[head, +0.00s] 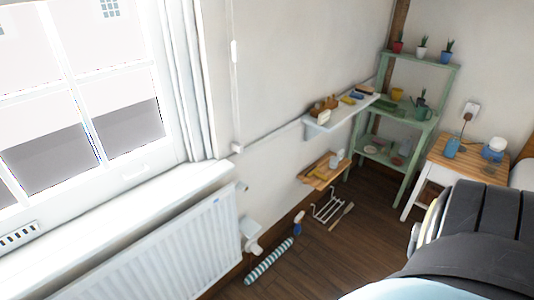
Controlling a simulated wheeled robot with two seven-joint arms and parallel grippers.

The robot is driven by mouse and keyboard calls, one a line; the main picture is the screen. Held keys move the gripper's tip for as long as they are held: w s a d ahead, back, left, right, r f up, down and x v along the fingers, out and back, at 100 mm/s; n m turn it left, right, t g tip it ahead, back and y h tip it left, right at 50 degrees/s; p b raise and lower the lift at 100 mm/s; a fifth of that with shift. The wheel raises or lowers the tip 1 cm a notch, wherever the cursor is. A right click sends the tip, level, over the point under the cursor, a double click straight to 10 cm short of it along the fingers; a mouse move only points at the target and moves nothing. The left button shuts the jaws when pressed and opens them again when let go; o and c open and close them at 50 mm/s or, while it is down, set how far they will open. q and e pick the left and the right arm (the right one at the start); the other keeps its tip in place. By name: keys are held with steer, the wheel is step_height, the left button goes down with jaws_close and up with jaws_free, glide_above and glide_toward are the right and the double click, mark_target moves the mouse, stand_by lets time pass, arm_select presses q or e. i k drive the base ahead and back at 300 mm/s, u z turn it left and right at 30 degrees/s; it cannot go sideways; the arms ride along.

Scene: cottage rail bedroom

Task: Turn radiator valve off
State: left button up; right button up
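The white ribbed radiator (165,255) is fixed to the wall under the window, at the lower left of the head view. A small white fitting (254,247) with a rounded, knob-like end sits just past its right end, low on the wall; it looks like the radiator valve. A white box-like piece (250,229) is just above it. The valve's setting is too small to read. Neither of my grippers shows in this view, and nothing is seen touching the radiator or the valve.
A striped roll (269,261) lies on the dark wood floor (320,250) near the valve, with a spray bottle (299,222) and wire rack (327,206) beyond. A wall shelf (340,117), green shelf unit (405,120) and bedside table (462,158) stand farther back. A large dark shape blocks the lower right.

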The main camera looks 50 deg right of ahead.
mark_target(255, 248)
steer(key=z, duration=0.95)
steer(key=i, duration=0.3)
steer(key=z, duration=0.55)
